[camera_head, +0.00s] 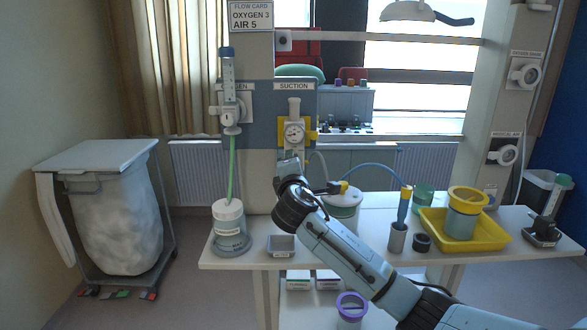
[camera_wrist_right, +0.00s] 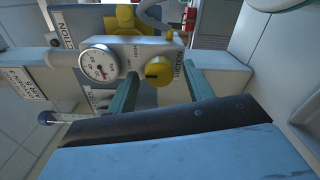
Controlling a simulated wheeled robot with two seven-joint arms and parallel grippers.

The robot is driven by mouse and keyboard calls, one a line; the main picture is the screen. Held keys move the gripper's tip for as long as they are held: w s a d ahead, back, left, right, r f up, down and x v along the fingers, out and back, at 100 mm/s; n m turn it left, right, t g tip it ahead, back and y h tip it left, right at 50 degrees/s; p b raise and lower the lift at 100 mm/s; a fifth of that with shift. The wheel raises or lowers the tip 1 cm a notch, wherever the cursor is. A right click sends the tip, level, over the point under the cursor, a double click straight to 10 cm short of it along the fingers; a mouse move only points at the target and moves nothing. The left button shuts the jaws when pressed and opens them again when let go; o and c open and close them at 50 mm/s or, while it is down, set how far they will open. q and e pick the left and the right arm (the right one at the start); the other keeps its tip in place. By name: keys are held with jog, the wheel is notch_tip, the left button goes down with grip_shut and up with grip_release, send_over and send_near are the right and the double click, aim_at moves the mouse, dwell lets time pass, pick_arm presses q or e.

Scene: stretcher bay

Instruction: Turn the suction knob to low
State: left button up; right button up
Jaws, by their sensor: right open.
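The suction unit (camera_head: 294,110) hangs on the blue wall panel under the SUCTION label, with a round dial gauge (camera_head: 294,133). The gauge also shows in the right wrist view (camera_wrist_right: 98,64). The yellow suction knob (camera_wrist_right: 158,72) sits beside the gauge; its setting is too small to read. My right gripper (camera_wrist_right: 160,69) is open, with one green finger on each side of the knob and visible gaps between. In the head view my right gripper (camera_head: 289,157) is just below the gauge and hides the knob. My left gripper is not in view.
The oxygen flowmeter (camera_head: 229,90) hangs left of the suction unit. The table (camera_head: 370,240) below holds a white-lidded canister (camera_head: 342,200), a grey tray (camera_head: 282,246), a humidifier bottle (camera_head: 229,220) and a yellow tray (camera_head: 490,240). A hose runs by the suction unit.

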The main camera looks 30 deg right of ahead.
jog(key=shift+s, duration=0.1)
jog(key=b+v, duration=0.1)
jog(key=v, duration=1.2)
jog(key=shift+a, duration=0.15)
